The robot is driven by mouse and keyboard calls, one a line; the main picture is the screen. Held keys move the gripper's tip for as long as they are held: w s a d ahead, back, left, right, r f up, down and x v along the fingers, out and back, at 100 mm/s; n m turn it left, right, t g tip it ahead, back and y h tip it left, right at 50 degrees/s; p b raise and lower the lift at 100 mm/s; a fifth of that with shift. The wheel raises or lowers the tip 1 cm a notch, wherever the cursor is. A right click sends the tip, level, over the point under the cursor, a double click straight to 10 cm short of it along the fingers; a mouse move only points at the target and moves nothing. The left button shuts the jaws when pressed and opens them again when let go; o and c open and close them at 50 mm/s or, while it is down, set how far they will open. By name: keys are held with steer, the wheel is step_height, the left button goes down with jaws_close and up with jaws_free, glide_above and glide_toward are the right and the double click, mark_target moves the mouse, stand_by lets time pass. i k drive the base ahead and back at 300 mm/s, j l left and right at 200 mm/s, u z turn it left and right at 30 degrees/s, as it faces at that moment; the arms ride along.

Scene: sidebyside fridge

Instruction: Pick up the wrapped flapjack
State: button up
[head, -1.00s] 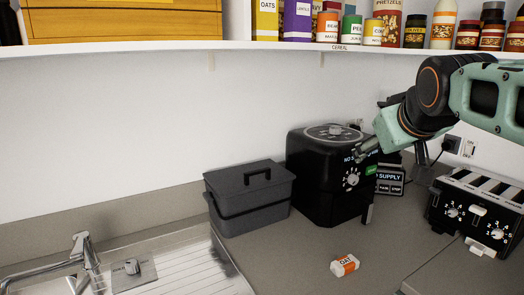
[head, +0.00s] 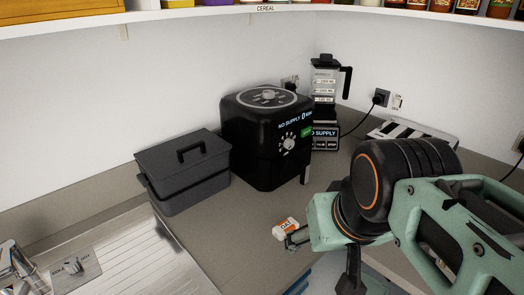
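The wrapped flapjack (head: 284,228) is a small white and orange packet marked OAT. It lies on the grey worktop in front of the black air fryer. My gripper (head: 296,240) reaches in from the right, and its visible finger is right by the packet's lower right side. The finger overlaps the packet's edge in the picture; I cannot tell whether they touch. My green wrist hides most of the gripper, so whether it is open or shut does not show.
The black air fryer (head: 265,140) stands just behind the packet. A dark grey lidded box (head: 185,172) stands to the left, beside the sink drainer (head: 150,255). A blender (head: 324,95) and a toaster (head: 400,133) are at the back right. Worktop left of the packet is clear.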

mark_target(279, 231)
steer(key=i+l+u, duration=0.15)
steer(key=l, duration=0.3)
steer(key=l+u, duration=0.15)
steer(key=l, duration=0.3)
steer(key=u, duration=0.45)
steer(key=j+u, duration=0.15)
steer(key=u, duration=0.8)
steer(key=j+u, duration=0.1)
steer(key=u, duration=0.35)
steer(key=l+z, duration=0.25)
steer(key=z, duration=0.2)
steer(key=k+l, duration=0.05)
